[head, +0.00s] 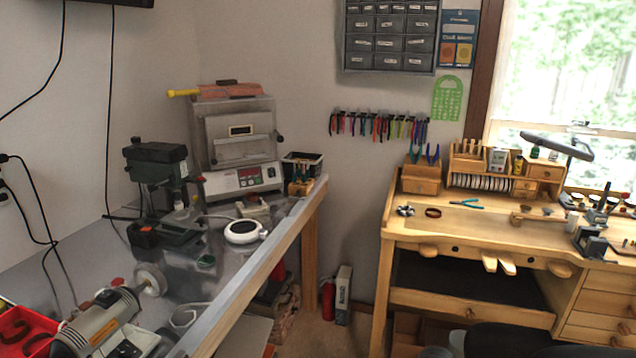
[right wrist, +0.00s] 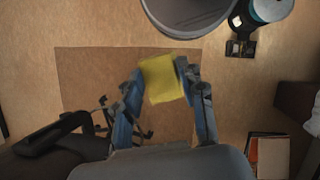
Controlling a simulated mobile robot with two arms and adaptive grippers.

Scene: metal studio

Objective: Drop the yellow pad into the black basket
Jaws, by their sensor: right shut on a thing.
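The yellow pad (right wrist: 163,82), a small yellow block shape, is in the right wrist view between the fingers of my right gripper (right wrist: 158,74). The gripper is shut on it and holds it over a brown mat on the floor. A dark open-topped basket (head: 302,160) stands at the back right corner of the metal bench in the head view; its inside is mostly hidden. Neither the pad nor my right gripper shows in the head view. My left gripper is in neither view.
A round grey bin (right wrist: 188,14) stands at the top of the right wrist view, just beyond the pad. The metal bench (head: 262,272) carries a drill press (head: 158,165) and an oven (head: 236,145). A wooden workbench (head: 405,222) stands right. The brown mat (right wrist: 85,75) is mostly clear.

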